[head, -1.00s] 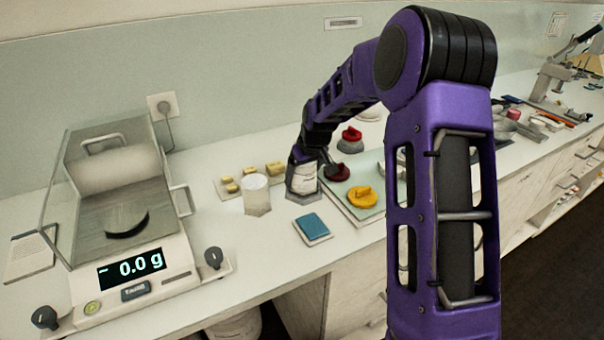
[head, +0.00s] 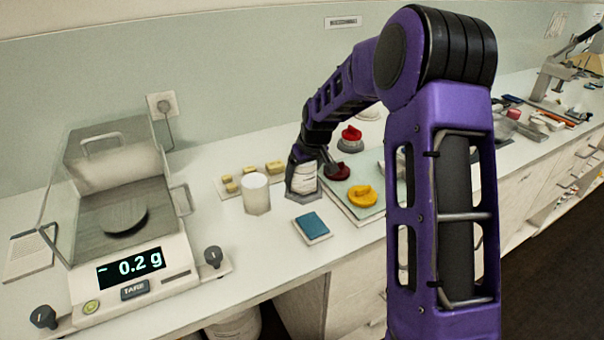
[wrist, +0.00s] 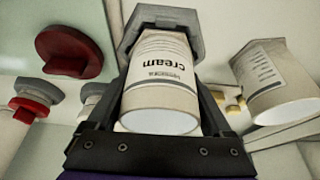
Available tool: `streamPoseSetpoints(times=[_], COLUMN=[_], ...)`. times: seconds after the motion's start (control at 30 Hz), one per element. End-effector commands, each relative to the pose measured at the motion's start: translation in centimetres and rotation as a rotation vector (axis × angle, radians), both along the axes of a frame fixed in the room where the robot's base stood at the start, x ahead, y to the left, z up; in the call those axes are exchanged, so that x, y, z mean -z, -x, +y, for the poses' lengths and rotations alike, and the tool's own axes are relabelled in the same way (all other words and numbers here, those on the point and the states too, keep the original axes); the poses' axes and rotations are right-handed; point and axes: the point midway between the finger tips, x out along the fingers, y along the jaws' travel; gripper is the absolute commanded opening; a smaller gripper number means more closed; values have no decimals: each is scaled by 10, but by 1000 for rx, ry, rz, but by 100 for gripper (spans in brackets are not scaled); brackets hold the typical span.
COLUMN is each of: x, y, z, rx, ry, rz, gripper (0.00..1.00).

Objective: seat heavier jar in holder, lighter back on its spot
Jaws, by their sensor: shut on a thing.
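My gripper (wrist: 158,140) is shut on a white jar (wrist: 160,85) labelled "cream"; in the head view this jar (head: 302,180) shows below my wrist. The far end of the jar meets a grey hexagonal piece (wrist: 187,22); I cannot tell whether it rests fully in it. I cannot tell from sight which jar is heavier.
A balance (head: 140,262) at the left has its cover raised, an empty pan and a display near 0.2 g. Small yellow blocks (head: 250,170), a blue booklet (head: 312,228), a yellow knob (head: 362,196), a dark red knob (head: 335,172) and a red-topped piece (head: 350,138) lie close by.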

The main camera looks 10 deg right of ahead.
Motion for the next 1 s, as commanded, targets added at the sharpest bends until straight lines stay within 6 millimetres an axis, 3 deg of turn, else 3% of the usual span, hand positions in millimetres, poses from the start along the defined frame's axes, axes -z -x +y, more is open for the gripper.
streamPoseSetpoints(times=[1.0], x=[7], y=[0], z=[0], rx=[0], ry=[0], rz=[0], gripper=[25])
